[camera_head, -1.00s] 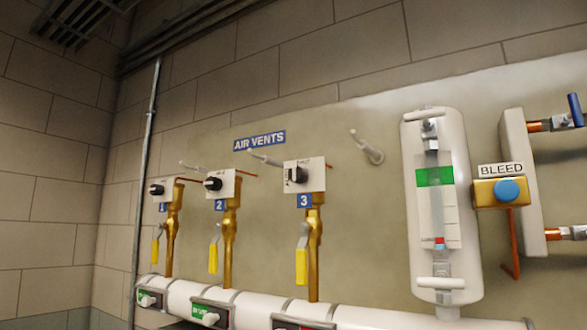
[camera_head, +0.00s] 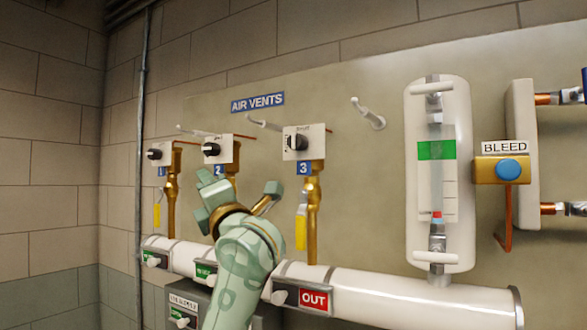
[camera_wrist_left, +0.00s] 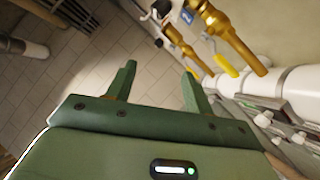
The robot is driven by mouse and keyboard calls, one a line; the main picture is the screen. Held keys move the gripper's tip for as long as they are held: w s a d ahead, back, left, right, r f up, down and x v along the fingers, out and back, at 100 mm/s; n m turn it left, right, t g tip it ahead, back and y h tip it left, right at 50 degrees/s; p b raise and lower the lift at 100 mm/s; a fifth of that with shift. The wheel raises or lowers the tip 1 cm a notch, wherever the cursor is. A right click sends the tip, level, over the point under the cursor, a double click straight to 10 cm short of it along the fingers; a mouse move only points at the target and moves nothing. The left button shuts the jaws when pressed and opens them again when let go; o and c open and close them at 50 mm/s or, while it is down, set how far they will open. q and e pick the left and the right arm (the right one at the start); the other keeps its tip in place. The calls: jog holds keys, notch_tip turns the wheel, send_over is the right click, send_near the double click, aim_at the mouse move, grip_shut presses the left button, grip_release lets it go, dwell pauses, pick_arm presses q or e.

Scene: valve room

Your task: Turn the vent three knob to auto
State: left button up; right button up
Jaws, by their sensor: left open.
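The vent three knob (camera_head: 298,143) is a black knob on a small white plate, above a blue "3" label (camera_head: 304,168) and a brass pipe. Its plate markings are too small to read, so I cannot tell its setting. My left gripper (camera_head: 210,185) is low and left of this knob, in front of the vent two pipe, apart from the knob. In the left wrist view its two green fingers (camera_wrist_left: 158,80) are spread with nothing between them. My right gripper is not in view.
Vent knobs one (camera_head: 154,154) and two (camera_head: 212,149) are to the left. White pegs (camera_head: 370,115) stick out from the wall panel. A yellow-handled lever (camera_head: 301,228) hangs beside the vent three pipe. A white pipe (camera_head: 400,294) with an "OUT" sign (camera_head: 315,299) runs below.

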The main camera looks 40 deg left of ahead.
pick_arm(q)
notch_tip(320, 180, up, 6)
jog(key=d+m+t+h, duration=0.35)
jog(key=t+h, duration=0.25)
jog(key=h, duration=0.2)
jog(key=m+t+h, duration=0.4)
jog(key=m+h, duration=0.4)
jog(key=h, duration=0.3)
send_near(294, 142)
jog(key=w+p, duration=0.1)
jog(key=w, duration=0.2)
jog(key=w+p, duration=0.1)
jog(key=w, duration=0.2)
jog(key=w+a+p, duration=0.1)
jog(key=w, duration=0.3)
jog(key=shift+r, duration=0.2)
jog(key=shift+n, duration=0.25)
jog(key=c, duration=1)
